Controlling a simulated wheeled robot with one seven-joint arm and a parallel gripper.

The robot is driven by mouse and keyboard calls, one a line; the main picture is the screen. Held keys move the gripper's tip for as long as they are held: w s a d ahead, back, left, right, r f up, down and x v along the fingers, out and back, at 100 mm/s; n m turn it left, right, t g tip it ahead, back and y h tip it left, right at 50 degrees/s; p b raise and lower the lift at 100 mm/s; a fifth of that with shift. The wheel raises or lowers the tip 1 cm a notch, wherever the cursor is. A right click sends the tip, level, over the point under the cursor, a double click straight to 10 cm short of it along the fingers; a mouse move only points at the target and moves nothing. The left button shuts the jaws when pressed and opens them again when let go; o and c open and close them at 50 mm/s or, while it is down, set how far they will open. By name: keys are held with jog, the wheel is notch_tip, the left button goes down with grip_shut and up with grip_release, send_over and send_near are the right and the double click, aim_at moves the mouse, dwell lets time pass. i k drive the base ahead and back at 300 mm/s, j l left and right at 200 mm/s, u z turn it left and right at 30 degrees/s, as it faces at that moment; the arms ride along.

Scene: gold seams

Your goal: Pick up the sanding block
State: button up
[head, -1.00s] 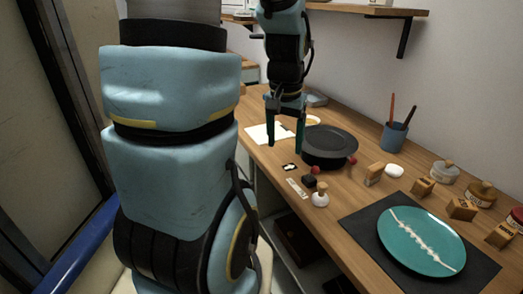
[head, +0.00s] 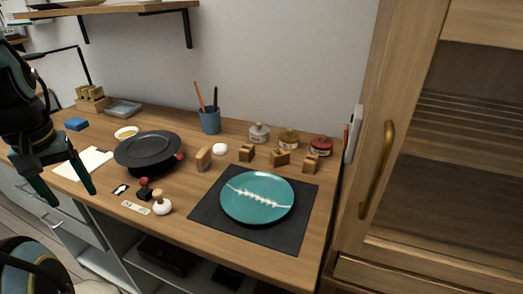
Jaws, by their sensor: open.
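A small wooden block (head: 203,158) stands on the workbench right of the dark round turntable. It has a paler face and looks most like the sanding block, though I cannot be sure at this size. A flat blue block (head: 76,124) lies at the back left of the bench. My gripper (head: 72,197) is at the left, fingers pointing down, open and empty. In the picture it overlaps the bench's front left edge, near a white paper (head: 92,166), and is well left of the wooden block.
The turntable (head: 148,149) and a white-bulbed stamp (head: 162,203) stand between my gripper and the wooden block. A teal plate (head: 240,205) with a pale seam lies on a dark mat (head: 290,237).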

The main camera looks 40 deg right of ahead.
aim_at(311, 162)
jog(key=z, duration=1.45)
